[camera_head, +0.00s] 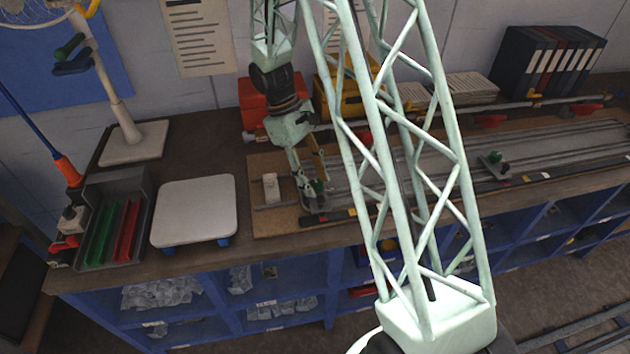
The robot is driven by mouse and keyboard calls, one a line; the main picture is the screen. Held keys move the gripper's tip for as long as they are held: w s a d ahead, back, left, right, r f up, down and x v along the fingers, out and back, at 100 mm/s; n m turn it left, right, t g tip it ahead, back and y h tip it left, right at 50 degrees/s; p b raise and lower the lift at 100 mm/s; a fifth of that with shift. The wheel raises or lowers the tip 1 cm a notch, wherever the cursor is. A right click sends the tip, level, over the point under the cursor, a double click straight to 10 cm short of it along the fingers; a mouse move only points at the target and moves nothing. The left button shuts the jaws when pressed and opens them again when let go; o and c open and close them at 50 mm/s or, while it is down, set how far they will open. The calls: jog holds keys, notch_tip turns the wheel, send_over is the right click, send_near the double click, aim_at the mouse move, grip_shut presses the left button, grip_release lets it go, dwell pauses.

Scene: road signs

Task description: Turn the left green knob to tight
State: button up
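The left green knob (319,186) sits on a metal carriage at the left end of a rail track on the workbench. My gripper (309,187) points down at this knob, with its fingertips right at it and partly covering it. The fingers look a little apart, but the view is too small to tell whether they touch or grip the knob. A second green knob (494,157) stands on another carriage farther right along the track.
My lattice arm crosses the middle of the view and hides part of the track. A white plate (194,211), a grey bin (142,238) and a stand (133,142) are left. Red (256,101) and yellow (340,98) boxes stand behind, black binders (546,62) at back right.

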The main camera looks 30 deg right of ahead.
jog(key=c, duration=0.8)
jog(key=shift+c, duration=0.2)
jog(key=shift+m, duration=0.4)
jog(key=m+y, duration=0.1)
jog(key=m, duration=0.1)
jog(key=shift+d+m+p, duration=0.1)
jog(key=shift+m+p, duration=0.2)
jog(key=shift+p, duration=0.05)
jog(key=m+y, duration=0.1)
jog(key=m, duration=0.3)
jog(key=shift+d+y, duration=0.1)
jog(key=shift+y, duration=0.3)
jog(key=m+y, duration=0.1)
jog(key=m, duration=0.4)
jog(key=shift+d+m+t+y, duration=0.1)
jog(key=shift+m+t+y, duration=0.2)
jog(key=shift+m+y, duration=0.1)
jog(key=shift+m+t+y, duration=0.6)
jog(key=shift+m+t, duration=0.1)
jog(key=shift+m, duration=1.6)
